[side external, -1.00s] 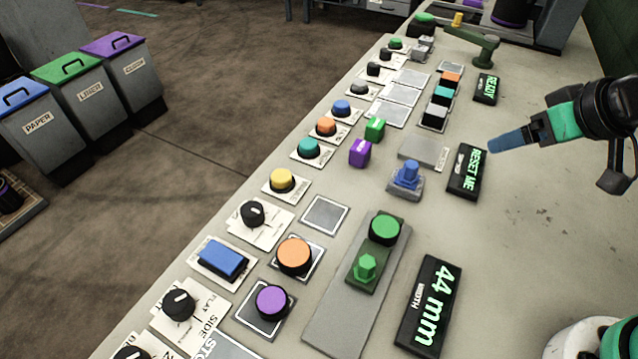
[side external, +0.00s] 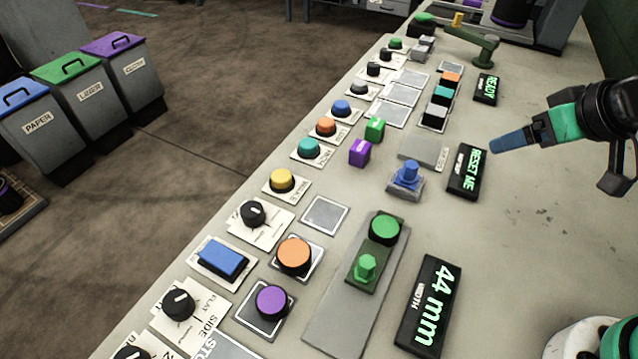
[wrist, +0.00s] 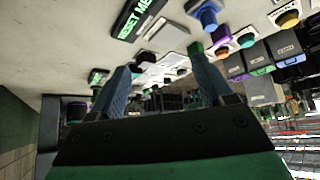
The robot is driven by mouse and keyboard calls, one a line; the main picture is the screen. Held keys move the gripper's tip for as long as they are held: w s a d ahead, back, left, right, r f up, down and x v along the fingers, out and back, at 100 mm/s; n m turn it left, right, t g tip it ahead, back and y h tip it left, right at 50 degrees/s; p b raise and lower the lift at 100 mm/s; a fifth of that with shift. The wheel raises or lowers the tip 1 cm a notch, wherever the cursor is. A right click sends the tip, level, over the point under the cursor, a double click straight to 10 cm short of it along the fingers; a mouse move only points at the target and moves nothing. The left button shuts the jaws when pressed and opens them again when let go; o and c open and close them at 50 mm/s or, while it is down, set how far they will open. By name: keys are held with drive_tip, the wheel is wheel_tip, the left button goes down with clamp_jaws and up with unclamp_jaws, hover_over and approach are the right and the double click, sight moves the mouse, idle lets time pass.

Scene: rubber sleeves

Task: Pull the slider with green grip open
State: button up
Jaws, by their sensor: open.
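The slider is a dark green block on a grey rail plate (side external: 326,320). It carries a round green knob (side external: 385,229) and a smaller green hexagonal grip (side external: 366,267), and sits at the far end of the plate. The slider is not clearly visible in the wrist view. My gripper (side external: 497,144) is in the air right of the RESET ME display, well apart from the slider. In the wrist view its two blue fingers (wrist: 160,72) are spread with nothing between them.
A display reading 44 mm (side external: 428,306) stands right of the rail plate. An orange knob (side external: 294,256) and a purple knob (side external: 271,301) are left of it. A blue knob (side external: 408,176) stands beyond the slider. The panel's right part is mostly clear.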

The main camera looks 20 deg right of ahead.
drive_tip(key=shift+a, duration=0.2)
drive_tip(key=shift+c, duration=0.5)
drive_tip(key=n+g, duration=0.7)
drive_tip(key=n, duration=1.5)
hover_over(368, 261)
wheel_tip(368, 261, down, 6)
drive_tip(key=shift+d+r, duration=0.1)
drive_tip(key=shift+f+n, duration=0.25)
drive_tip(key=shift+n, duration=0.05)
drive_tip(key=shift+f, duration=2.6)
clamp_jaws()
